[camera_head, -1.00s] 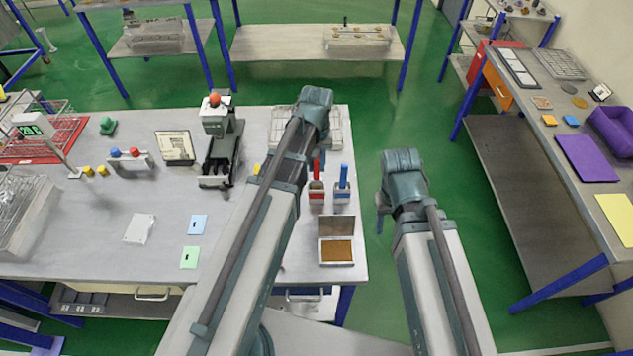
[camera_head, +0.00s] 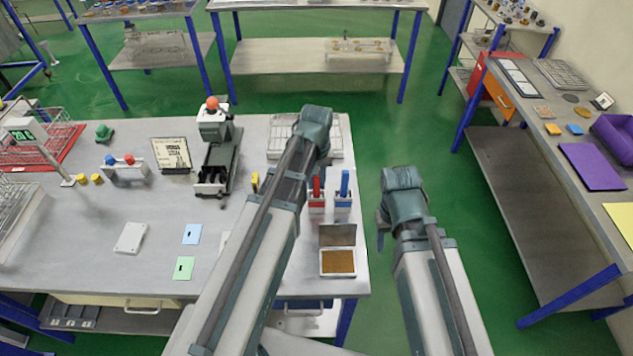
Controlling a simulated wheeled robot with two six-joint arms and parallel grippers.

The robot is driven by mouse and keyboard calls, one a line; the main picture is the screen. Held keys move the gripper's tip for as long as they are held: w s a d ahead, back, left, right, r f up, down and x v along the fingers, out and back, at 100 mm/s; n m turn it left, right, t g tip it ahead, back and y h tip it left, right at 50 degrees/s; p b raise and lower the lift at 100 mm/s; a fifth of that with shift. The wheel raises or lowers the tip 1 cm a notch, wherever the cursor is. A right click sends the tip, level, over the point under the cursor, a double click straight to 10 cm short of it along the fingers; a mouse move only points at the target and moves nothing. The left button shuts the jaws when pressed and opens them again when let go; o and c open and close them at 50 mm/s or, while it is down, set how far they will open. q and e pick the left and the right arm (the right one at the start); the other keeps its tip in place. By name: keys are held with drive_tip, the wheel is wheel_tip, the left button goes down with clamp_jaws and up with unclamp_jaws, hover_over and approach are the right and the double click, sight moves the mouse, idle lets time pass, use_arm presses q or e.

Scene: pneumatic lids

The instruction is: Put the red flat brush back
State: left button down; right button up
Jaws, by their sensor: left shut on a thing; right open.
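The red flat brush (camera_head: 317,187) stands upright with its lower part in the red-fronted holder (camera_head: 316,204) on the table, right of my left forearm. My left gripper (camera_head: 321,160) hangs below its wrist, just above the red brush. It is shut on the brush's upper end, though the wrist hides most of the jaws. A blue brush (camera_head: 344,184) stands upright in the blue-fronted holder (camera_head: 343,203) just to the right. My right gripper (camera_head: 382,222) is open and off the table's right edge, over the floor. Its fingers are mostly hidden by the wrist.
An open box with a brown pad (camera_head: 338,262) lies in front of the holders. A grey tray (camera_head: 283,137) is behind my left wrist. A press with a red knob (camera_head: 214,150) stands to the left. Green floor separates this table from the right bench (camera_head: 560,150).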

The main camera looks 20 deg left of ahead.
use_arm(q)
drive_tip(key=c, duration=0.7)
unclamp_jaws()
drive_tip(key=shift+f, duration=0.1)
wheel_tip(320, 180, up, 12)
drive_tip(key=p, duration=1.2)
drive_tip(key=shift+r+p, duration=0.25)
drive_tip(key=shift+p, duration=0.05)
drive_tip(key=s+d+m, duration=0.2)
drive_tip(key=s+d, duration=0.1)
drive_tip(key=s, duration=0.1)
drive_tip(key=s+d+m, duration=0.2)
drive_tip(key=s+d, duration=0.2)
drive_tip(key=s, duration=0.1)
drive_tip(key=s+d+m+y, duration=0.1)
drive_tip(key=s+d+m, duration=0.2)
drive_tip(key=s, duration=0.2)
drive_tip(key=shift+s+d, duration=0.15)
drive_tip(key=shift+d, duration=0.1)
drive_tip(key=shift+s, duration=0.1)
